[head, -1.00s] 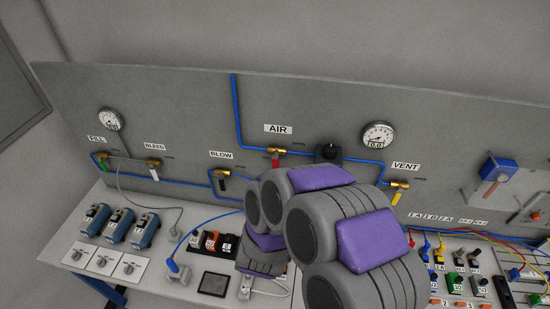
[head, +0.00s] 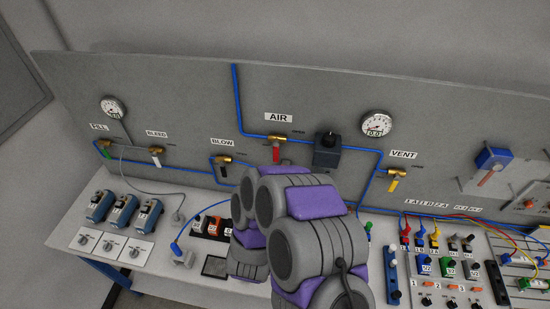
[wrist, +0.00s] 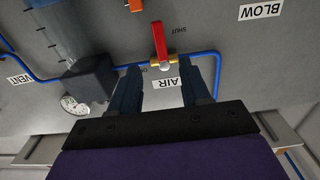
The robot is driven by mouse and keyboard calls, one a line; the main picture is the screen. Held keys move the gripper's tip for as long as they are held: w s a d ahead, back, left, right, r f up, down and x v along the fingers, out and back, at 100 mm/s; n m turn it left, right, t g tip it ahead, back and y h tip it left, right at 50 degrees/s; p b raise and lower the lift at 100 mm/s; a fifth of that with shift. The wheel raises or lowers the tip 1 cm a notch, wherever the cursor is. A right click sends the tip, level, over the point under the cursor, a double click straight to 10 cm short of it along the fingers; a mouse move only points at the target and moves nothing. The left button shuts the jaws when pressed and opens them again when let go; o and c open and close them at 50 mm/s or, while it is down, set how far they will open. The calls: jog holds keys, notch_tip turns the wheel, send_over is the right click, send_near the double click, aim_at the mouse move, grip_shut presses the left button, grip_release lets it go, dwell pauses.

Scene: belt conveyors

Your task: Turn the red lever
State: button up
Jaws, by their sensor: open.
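The red lever (head: 276,153) sits on a brass valve (head: 277,138) under the AIR label (head: 278,118) on the grey panel. It hangs down, across the blue pipe, in the head view. The wrist view is upside down, and there the red lever (wrist: 159,40) points up with its end near the word SHUT. My gripper (wrist: 163,76) is open and empty, its two dark fingers pointing at the panel on either side of the AIR label. The lever lies beyond the fingertips, apart from them. In the head view my arm hides the gripper.
A dark block (head: 327,150) sits on the pipe just right of the lever; it also shows in the wrist view (wrist: 90,78). The bench (head: 160,260) below carries devices and cables.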

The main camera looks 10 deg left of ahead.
aim_at(276, 156)
jog(key=w+b, duration=0.1)
jog(key=w, duration=0.3)
jog(key=w+b, duration=0.2)
jog(key=w, duration=0.3)
jog(key=w+b, duration=0.1)
jog(key=w, duration=0.3)
jog(key=shift+w+a+r, duration=0.1)
jog(key=shift+w+a, duration=0.15)
jog(key=shift+a, duration=0.15)
grip_shut()
